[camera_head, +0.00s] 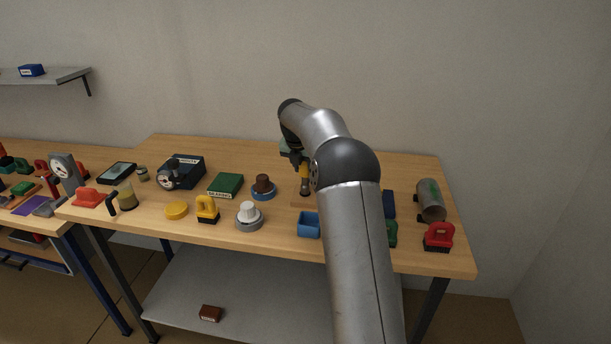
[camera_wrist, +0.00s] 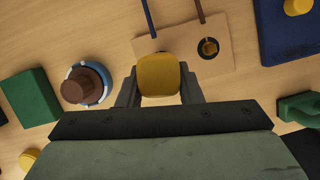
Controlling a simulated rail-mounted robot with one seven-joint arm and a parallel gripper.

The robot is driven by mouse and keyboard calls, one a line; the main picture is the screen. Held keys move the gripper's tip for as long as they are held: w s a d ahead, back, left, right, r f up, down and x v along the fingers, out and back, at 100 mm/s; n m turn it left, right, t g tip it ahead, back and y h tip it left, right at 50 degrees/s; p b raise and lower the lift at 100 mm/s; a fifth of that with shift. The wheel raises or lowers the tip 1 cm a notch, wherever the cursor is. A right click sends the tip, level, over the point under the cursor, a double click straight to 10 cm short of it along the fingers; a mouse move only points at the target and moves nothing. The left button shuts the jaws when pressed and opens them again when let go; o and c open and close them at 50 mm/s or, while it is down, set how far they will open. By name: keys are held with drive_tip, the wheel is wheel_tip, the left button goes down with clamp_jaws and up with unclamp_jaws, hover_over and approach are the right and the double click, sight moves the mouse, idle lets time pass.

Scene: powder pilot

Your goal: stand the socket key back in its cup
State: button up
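The socket key has a yellow handle (camera_head: 304,171) and a brassy lower shaft, and hangs upright below my gripper (camera_head: 301,164) in the head view. In the wrist view the yellow handle (camera_wrist: 158,72) fills the space between the fingers of my gripper (camera_wrist: 159,90), which look closed against its sides. Under it lies a light wooden board (camera_wrist: 185,40) with a dark round opening (camera_wrist: 208,48) showing a brassy square inside. Another dark ring is partly hidden behind the handle. I cannot tell which is the cup, nor whether the key's lower end touches the board.
A brown knob on a blue-rimmed base (camera_wrist: 86,83) and a green box (camera_wrist: 30,97) lie left of the board. The head view shows a blue tray (camera_head: 308,225) in front and a grey cylinder (camera_head: 431,200) at right.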

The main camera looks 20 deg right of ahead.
drive_tip(key=shift+r, duration=0.1)
clamp_jaws()
drive_tip(key=shift+r+p, duration=2.5)
drive_tip(key=shift+p, duration=0.1)
drive_tip(key=shift+s+f, duration=0.1)
drive_tip(key=shift+s, duration=0.05)
drive_tip(key=s+a+b, duration=0.2)
drive_tip(key=s+b, duration=0.1)
drive_tip(key=s, duration=0.4)
drive_tip(key=s+a+b, duration=0.3)
drive_tip(key=s+b, duration=0.1)
drive_tip(key=s, duration=0.3)
drive_tip(key=shift+f+b, duration=0.25)
drive_tip(key=shift+b, duration=0.05)
